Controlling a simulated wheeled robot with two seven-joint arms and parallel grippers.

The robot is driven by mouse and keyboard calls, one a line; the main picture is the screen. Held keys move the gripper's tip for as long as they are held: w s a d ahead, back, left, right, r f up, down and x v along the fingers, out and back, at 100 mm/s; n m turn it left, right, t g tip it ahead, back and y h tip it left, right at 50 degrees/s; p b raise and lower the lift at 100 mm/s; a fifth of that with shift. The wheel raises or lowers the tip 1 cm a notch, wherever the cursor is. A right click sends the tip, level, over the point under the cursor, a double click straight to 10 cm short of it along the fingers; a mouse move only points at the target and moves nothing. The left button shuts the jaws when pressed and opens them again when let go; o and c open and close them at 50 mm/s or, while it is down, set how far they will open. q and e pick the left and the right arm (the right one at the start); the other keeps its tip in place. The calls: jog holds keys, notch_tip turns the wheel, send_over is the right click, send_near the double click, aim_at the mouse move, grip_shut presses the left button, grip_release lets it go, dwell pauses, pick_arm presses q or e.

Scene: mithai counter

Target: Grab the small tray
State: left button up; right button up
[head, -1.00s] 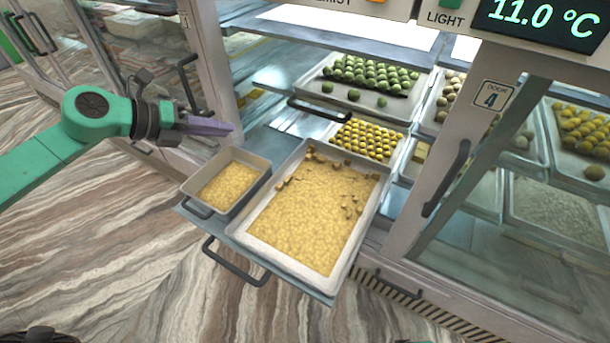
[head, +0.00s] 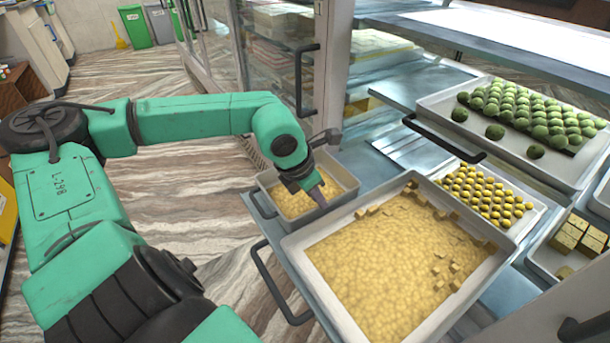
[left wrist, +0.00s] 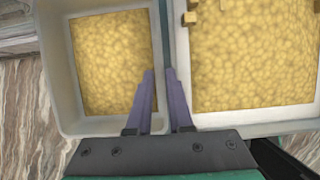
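The small tray (head: 262,190) is a pale metal tray filled with a yellow sweet, left of a larger tray (head: 292,243) on the pulled-out shelf. My left gripper (head: 318,196) points down at the small tray's right wall. In the left wrist view its two purple fingers (left wrist: 160,74) stand a narrow gap apart, one over the inside of the small tray (left wrist: 58,90), the other between the two trays. The small tray's wall runs between them; contact with it cannot be made out. My right gripper is not in view.
The larger tray holds yellow sweet with loose cubes and sits close beside the small tray. Trays of green balls (head: 440,112) and yellow balls (head: 530,215) lie to the right. A dark shelf handle (head: 272,285) sticks out in front. Glass cabinet doors stand behind.

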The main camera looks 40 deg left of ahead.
aim_at(323, 217)
pick_arm(q)
jog(key=x, duration=0.5)
grip_shut()
dwell(1.4)
